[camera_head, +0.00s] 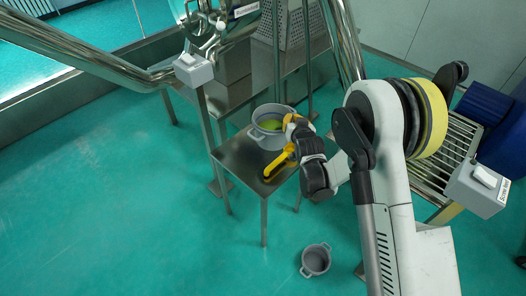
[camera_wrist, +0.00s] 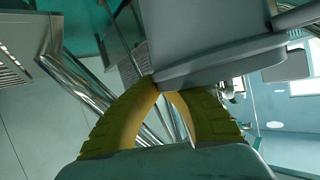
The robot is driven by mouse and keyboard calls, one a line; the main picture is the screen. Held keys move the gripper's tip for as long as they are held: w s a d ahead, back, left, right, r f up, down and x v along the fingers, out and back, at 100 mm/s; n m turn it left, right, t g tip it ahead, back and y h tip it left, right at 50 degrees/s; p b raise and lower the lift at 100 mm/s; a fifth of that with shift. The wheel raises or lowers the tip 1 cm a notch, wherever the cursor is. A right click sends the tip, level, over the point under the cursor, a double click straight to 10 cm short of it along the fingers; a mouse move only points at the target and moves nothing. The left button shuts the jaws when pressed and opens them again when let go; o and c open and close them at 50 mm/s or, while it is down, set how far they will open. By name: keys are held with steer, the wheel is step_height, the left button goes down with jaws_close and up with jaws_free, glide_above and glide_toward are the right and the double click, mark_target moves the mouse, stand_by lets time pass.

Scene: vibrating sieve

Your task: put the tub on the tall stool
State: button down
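The grey two-handled tub (camera_head: 268,138), with yellow-green contents, is upright at the back right of the square metal top of the tall stool (camera_head: 238,160). Whether it rests on the top or hangs just above it I cannot tell. My gripper (camera_head: 288,124) is at the tub's right side, covering its right handle. In the wrist view the tub (camera_wrist: 215,45) fills the upper middle. The yellow fingers of my gripper (camera_wrist: 162,88) come together at its edge and look shut on it there. The exact grip is hidden.
A smaller grey pot (camera_head: 316,260) stands on the green floor below. Metal framework with a perforated box (camera_head: 291,25) is behind the stool. A slatted metal rack (camera_head: 445,150) and blue bins (camera_head: 485,105) are at the right. The floor at left is clear.

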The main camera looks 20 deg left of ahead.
mark_target(267, 121)
steer(key=a+f, duration=0.2)
steer(key=a, duration=0.1)
steer(key=shift+a+f+b, duration=0.1)
steer(key=shift+f+b, duration=0.15)
steer(key=shift+b, duration=0.05)
steer(key=w+a+f+b, duration=0.1)
steer(key=a+f, duration=0.1)
steer(key=a, duration=0.1)
steer(key=w+a+f+b, duration=0.1)
steer(key=w+a+f, duration=0.1)
steer(key=w+a+f+b, duration=0.2)
steer(key=a, duration=0.1)
steer(key=shift+w+a, duration=0.1)
steer(key=shift+a, duration=0.25)
step_height(267, 121, down, 4)
steer(key=shift+f+b, duration=0.1)
steer(key=shift+b, duration=1)
steer(key=c, duration=1.6)
jaws_free()
